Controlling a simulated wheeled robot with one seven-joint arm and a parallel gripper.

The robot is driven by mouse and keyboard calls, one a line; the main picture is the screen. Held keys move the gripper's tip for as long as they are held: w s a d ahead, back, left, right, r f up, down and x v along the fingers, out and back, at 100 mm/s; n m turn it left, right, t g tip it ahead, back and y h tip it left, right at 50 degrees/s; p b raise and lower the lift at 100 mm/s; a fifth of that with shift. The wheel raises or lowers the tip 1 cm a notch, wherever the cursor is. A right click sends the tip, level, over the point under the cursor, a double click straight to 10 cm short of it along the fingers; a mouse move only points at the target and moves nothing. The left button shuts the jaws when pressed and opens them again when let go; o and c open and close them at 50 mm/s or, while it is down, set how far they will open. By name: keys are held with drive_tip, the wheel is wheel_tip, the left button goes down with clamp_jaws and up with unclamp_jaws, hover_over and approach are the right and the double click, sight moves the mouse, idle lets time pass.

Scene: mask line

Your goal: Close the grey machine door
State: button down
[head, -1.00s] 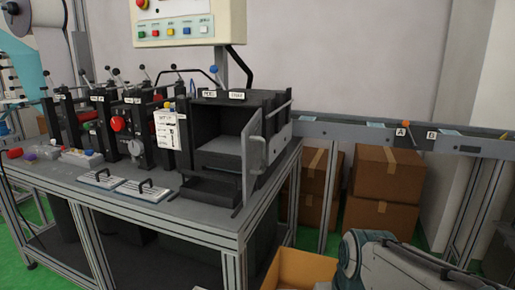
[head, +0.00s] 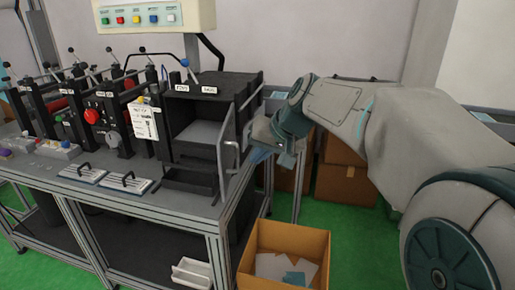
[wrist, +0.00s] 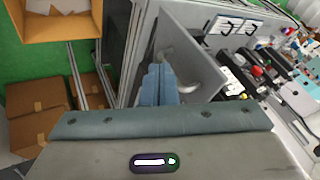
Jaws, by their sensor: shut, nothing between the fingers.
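The grey machine door (head: 229,135) stands open at the right side of the dark machine box (head: 205,84), jutting out toward the front. Its pale bar handle shows on the panel. In the wrist view the door (wrist: 192,42) is a flat panel just ahead and to the right of my fingers. My gripper (head: 258,155) is just right of the door in the head view, on the side away from the box opening. Its fingers (wrist: 158,72) are together and empty, close to the handle (wrist: 188,82). I cannot tell whether they touch the door.
An open cardboard box (head: 285,242) with sheets inside stands on the floor below my arm. Closed cartons (head: 345,180) stand behind my arm. Two handled plates (head: 126,183) lie on the bench (head: 185,203) left of the machine. A control panel (head: 155,18) hangs above.

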drive_tip(key=w+a+f, duration=0.1)
drive_tip(key=a, duration=0.1)
drive_tip(key=w+a+f+p, duration=0.1)
drive_tip(key=a+f, duration=0.1)
drive_tip(key=w+a+f, duration=0.1)
drive_tip(key=a+f, duration=0.1)
drive_tip(key=shift+w+a, duration=0.15)
drive_tip(key=shift+a, duration=0.15)
drive_tip(key=shift+a+p, duration=0.1)
drive_tip(key=shift+p, duration=0.3)
